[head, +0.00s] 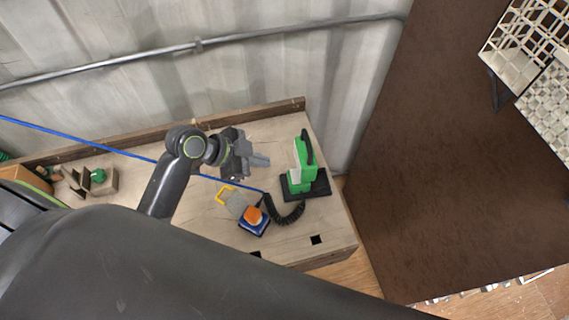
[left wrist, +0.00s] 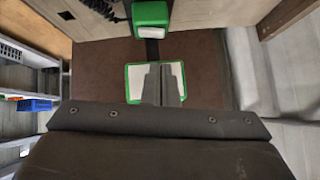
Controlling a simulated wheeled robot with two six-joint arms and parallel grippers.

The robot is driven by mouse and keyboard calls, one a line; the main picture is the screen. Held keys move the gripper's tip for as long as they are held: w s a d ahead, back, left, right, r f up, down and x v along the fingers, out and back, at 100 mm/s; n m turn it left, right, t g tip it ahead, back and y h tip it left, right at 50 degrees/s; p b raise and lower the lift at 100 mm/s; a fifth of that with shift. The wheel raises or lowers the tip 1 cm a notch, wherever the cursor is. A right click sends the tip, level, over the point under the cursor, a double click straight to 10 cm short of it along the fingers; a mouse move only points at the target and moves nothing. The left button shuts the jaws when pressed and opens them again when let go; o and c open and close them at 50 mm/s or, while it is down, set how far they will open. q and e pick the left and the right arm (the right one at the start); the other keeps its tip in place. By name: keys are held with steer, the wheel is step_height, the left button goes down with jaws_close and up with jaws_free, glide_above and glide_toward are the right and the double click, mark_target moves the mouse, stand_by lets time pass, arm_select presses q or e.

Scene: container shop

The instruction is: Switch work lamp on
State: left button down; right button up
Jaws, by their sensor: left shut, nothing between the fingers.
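The work lamp (head: 300,172) is a green and white unit with a black handle, standing on a black base at the right end of the bench. My left gripper (head: 266,161) is shut and empty just left of the lamp, its fingers pointing toward it with a small gap in the head view. In the left wrist view, the shut fingers (left wrist: 161,68) are in front of a green-framed pale panel (left wrist: 133,84), partly hiding it. A green block (left wrist: 151,13) shows above it. I cannot make out a switch or tell whether the lamp is lit. My right gripper is not in view.
A blue line (head: 90,143) crosses the bench. A large brown panel (head: 450,160) stands at right.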

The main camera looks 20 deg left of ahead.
mark_target(295, 176)
arm_select(q)
steer(key=p+x, duration=0.1)
steer(key=x, duration=0.7)
steer(key=shift+w+d+f+p, duration=0.2)
steer(key=shift+w+d+p, duration=0.05)
steer(key=shift+p, duration=0.05)
steer(key=shift+w+d+f, duration=0.25)
steer(key=shift+d+f, duration=0.05)
steer(key=shift+f, duration=0.2)
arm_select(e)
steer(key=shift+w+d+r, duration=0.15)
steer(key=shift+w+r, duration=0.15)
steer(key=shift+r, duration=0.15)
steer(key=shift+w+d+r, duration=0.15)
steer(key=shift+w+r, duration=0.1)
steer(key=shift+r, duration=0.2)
